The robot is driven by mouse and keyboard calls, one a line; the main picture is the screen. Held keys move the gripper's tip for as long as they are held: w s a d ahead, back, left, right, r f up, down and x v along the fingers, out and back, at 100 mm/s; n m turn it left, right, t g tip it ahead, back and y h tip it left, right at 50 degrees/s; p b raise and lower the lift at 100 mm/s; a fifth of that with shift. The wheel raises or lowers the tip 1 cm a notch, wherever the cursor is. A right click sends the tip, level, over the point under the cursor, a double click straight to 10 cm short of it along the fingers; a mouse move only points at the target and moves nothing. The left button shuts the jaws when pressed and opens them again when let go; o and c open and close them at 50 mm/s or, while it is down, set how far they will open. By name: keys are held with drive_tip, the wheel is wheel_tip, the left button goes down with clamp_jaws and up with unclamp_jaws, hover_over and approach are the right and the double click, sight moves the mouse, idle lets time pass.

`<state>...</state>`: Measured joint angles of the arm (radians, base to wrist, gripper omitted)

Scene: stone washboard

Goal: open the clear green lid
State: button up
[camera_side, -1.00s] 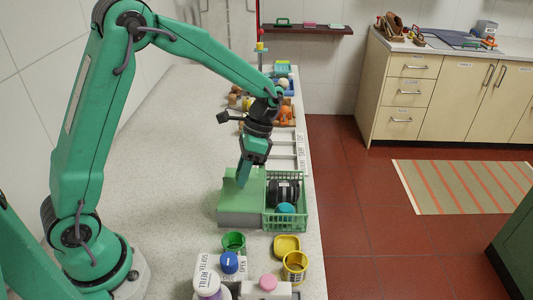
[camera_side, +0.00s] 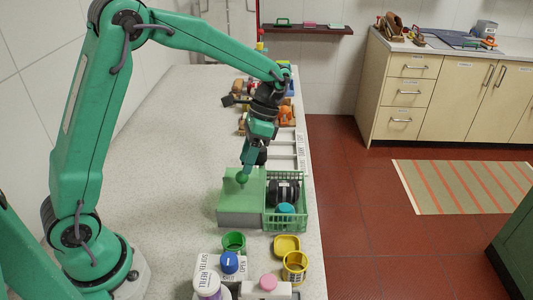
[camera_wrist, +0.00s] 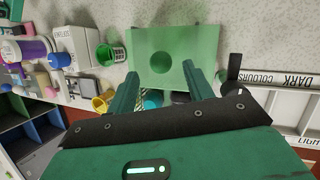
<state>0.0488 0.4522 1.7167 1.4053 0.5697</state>
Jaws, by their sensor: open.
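The clear green lid (camera_side: 228,187) lies over a grey-based box (camera_side: 238,218) left of a green crate; it looks closed. In the wrist view the lid (camera_wrist: 200,40) is a see-through green panel with a round green knob (camera_wrist: 160,63). The knob (camera_side: 242,178) also shows in the side view. My gripper (camera_side: 246,171) is just above and behind the knob, pointing down. In the wrist view my gripper (camera_wrist: 160,70) is open, with its two fingers apart on either side of the knob. Whether a finger touches the knob or lid cannot be told.
The green crate (camera_side: 303,215) beside the box holds a black object (camera_side: 283,192) and a blue ball-like thing (camera_side: 286,209). A green cup (camera_side: 233,243), yellow containers (camera_side: 294,266) and bottles (camera_side: 207,285) stand in front. The counter (camera_side: 165,175) to the left is clear.

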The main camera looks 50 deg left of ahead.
drive_tip(key=v, duration=0.3)
drive_tip(key=shift+w+r, duration=0.15)
drive_tip(key=shift+r, duration=0.25)
drive_tip(key=s+a+r+n+t, duration=0.1)
drive_tip(key=s+r+n+t, duration=0.2)
drive_tip(key=s, duration=0.6)
drive_tip(key=s+a+r+n+t, duration=0.1)
drive_tip(key=s+r+n+t, duration=0.3)
drive_tip(key=s+t, duration=0.3)
drive_tip(key=shift+s+r+t, duration=0.3)
drive_tip(key=shift+s+r, duration=0.25)
drive_tip(key=shift+s, duration=0.4)
